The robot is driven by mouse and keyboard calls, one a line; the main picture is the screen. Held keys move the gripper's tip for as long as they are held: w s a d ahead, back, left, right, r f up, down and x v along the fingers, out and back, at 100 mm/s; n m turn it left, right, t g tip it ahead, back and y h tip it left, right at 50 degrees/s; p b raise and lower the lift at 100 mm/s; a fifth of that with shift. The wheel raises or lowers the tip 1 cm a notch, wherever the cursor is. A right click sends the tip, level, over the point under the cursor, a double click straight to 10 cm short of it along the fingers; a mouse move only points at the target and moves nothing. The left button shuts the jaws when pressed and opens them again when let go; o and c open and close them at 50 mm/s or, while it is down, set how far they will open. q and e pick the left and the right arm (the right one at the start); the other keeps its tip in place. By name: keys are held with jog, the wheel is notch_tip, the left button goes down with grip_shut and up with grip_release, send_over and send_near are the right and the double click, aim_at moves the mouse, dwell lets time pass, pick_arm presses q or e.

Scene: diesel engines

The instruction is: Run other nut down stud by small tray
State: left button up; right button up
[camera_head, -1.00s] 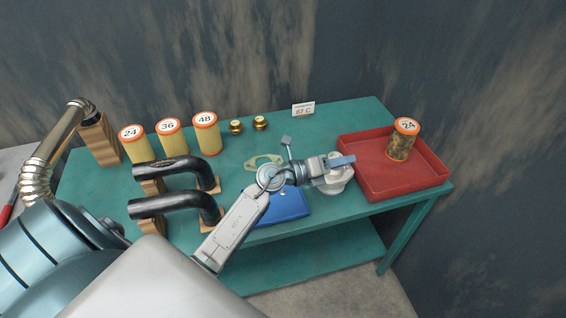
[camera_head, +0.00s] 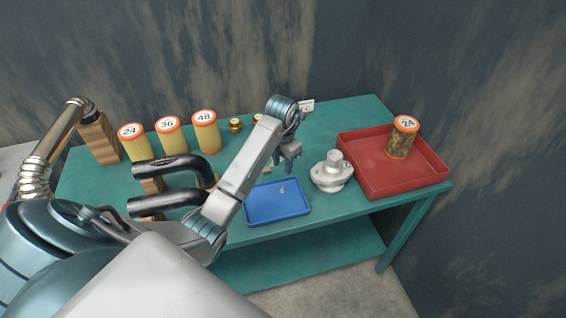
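The small blue tray (camera_head: 262,211) lies near the front edge of the table, with a tiny light piece in it, too small to identify. A grey-white round housing (camera_head: 325,183) with a raised cap stands right of the tray. I cannot make out a stud or a nut on it. My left gripper (camera_head: 289,163) points down above the table, behind the blue tray and left of the housing, apart from the housing. Its fingers are too small and dark to show whether they are open or shut. It mostly hides a pale gasket. My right gripper is not in view.
A red tray (camera_head: 375,187) at the right holds a dirty filter (camera_head: 402,138). Clean filters (camera_head: 207,135) stand at the back left. Black bent pipes (camera_head: 165,169) lie in front of them.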

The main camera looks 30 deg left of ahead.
aim_at(283, 188)
pick_arm(q)
notch_tip(283, 188, down, 4)
jog(key=b, duration=0.2)
jog(key=shift+r+b, duration=0.25)
jog(key=shift+b, duration=0.15)
notch_tip(283, 188, down, 7)
jog(key=b, duration=0.6)
jog(key=shift+c, duration=0.5)
grip_shut()
jog(key=shift+r, duration=0.1)
jog(key=shift+r+p, duration=2)
jog(key=shift+r, duration=0.5)
